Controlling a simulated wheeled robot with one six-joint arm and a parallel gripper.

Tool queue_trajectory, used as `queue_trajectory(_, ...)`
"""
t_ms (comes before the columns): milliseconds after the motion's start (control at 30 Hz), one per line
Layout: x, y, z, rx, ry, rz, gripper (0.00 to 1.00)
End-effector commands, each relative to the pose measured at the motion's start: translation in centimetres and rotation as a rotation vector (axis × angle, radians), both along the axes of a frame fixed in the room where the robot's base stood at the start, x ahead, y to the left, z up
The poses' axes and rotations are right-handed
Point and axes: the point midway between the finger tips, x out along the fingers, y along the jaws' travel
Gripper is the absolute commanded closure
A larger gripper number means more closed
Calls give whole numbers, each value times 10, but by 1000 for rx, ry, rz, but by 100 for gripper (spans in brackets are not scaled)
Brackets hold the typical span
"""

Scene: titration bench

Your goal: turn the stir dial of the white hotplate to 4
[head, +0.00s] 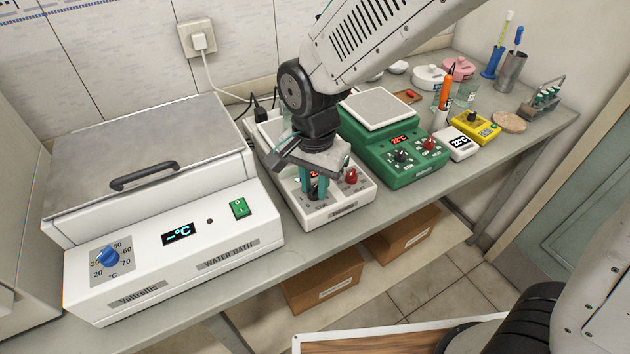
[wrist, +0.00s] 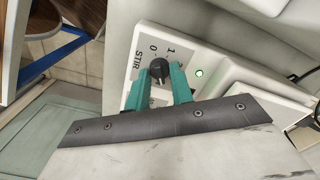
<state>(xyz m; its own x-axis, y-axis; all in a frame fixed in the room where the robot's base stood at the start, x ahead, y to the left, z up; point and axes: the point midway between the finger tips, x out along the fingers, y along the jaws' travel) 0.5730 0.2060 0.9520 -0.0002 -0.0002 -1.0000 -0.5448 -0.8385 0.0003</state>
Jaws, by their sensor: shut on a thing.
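The white hotplate (head: 341,209) stands on the bench between the water bath and a green hotplate. Its black stir dial (head: 316,192) is on the front panel, left of a red dial (head: 351,176). My gripper (head: 315,181) is over the panel with its teal fingers shut on the stir dial. In the wrist view the stir dial (wrist: 158,69) sits between the fingertips (wrist: 165,77), beside the STIR label. I cannot tell the exact setting. A green light (wrist: 199,73) is lit.
The white water bath (head: 170,250) with a blue dial is close on the left. The green hotplate (head: 395,150) is close on the right. A yellow device (head: 475,126) and glassware stand farther right. Cardboard boxes (head: 323,278) are below the bench.

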Motion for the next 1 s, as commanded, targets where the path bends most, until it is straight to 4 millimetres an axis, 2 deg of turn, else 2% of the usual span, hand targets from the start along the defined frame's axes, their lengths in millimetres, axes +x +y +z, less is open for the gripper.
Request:
queue_trajectory(400,3,1,2,6,-9,-238,100)
queue_trajectory(1000,3,1,2,7,-8,-290,100)
